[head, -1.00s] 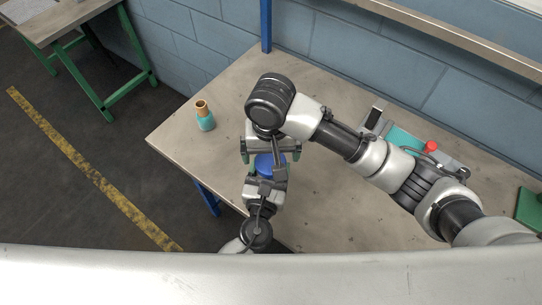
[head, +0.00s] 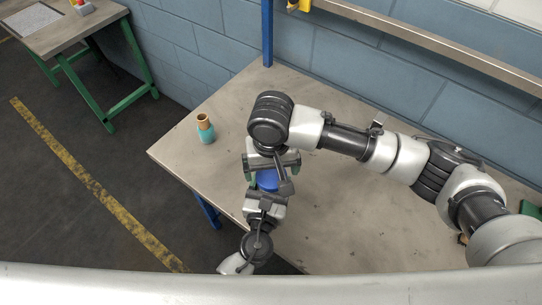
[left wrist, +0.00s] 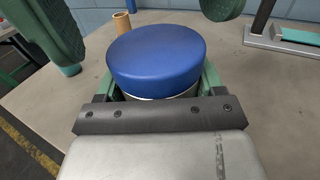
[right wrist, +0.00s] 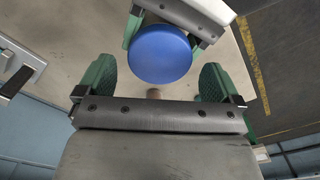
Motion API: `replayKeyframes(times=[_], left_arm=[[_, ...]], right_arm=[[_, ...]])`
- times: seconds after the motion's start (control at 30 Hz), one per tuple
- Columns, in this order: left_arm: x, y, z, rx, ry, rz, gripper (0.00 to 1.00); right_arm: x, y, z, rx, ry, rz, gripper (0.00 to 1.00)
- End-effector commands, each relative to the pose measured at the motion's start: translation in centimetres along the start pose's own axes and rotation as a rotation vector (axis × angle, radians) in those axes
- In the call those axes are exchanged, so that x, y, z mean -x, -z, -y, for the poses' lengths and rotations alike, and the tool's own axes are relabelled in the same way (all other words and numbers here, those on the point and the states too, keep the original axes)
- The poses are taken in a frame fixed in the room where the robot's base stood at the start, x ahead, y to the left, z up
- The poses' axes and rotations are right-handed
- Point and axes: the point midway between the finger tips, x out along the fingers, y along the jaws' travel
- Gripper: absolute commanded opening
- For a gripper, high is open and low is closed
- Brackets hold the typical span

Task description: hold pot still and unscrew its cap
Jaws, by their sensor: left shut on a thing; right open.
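The pot's round blue cap (left wrist: 157,56) fills the middle of the left wrist view, with a thin pale strip of the pot (left wrist: 180,94) below it. The cap also shows in the head view (head: 267,181) and the right wrist view (right wrist: 160,54). My left gripper (left wrist: 160,88) is shut on the pot below the cap, one green finger on each side. My right gripper (right wrist: 156,82) is open, its green fingers spread wider than the cap. It hangs above the cap, and no finger visibly touches it. The pot's lower body is hidden.
A grey fixture with a teal part (left wrist: 300,38) lies further off, largely hidden by my right arm in the head view.

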Motion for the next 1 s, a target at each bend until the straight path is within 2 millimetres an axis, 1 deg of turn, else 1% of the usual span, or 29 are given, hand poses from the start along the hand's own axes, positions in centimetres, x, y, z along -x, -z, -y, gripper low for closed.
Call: replayKeyframes(times=[0.03, 0.1, 0.2, 0.3, 0.53, 0.8, 0.87, 0.9, 0.93, 1.0], left_arm=[[0.0, 0.1, 0.0, 0.001, 0.001, -0.002, 0.02], [0.0, 0.1, 0.0, 0.001, 0.001, -0.002, 0.02], [0.0, 0.1, 0.0, 0.001, 0.001, -0.002, 0.02], [0.0, 0.1, 0.1, 0.001, 0.001, -0.002, 0.02], [0.0, 0.1, 0.1, 0.001, 0.001, -0.002, 0.02], [0.0, 0.1, 0.1, 0.001, 0.002, -0.002, 0.02], [0.0, 0.1, 0.1, 0.001, 0.002, -0.002, 0.02], [0.0, 0.1, 0.1, 0.001, 0.002, -0.002, 0.02], [0.0, 0.1, 0.1, 0.001, 0.002, -0.002, 0.02], [0.0, 0.1, 0.1, 0.001, 0.002, -0.002, 0.02]], right_arm=[[-0.7, 0.0, 0.0, -0.001, -0.001, 0.002, 0.96], [-1.5, 0.0, 0.0, 0.000, 0.000, 0.001, 0.96], [-2.2, 0.0, 0.0, 0.000, -0.001, 0.000, 0.96], [-2.5, 0.0, 0.0, 0.000, 0.000, -0.001, 0.96], [-2.5, 0.0, 0.0, 0.000, 0.000, -0.001, 0.96], [-2.5, 0.0, 0.0, 0.000, 0.001, -0.001, 0.54], [-2.5, 0.0, 0.0, 0.000, 0.001, -0.001, 0.47], [-2.5, 0.0, 0.0, 0.001, 0.001, -0.001, 0.47], [-2.5, 0.0, 0.0, 0.000, 0.001, -0.001, 0.80], [-2.5, 0.0, 0.0, 0.001, 0.001, -0.001, 0.90]])
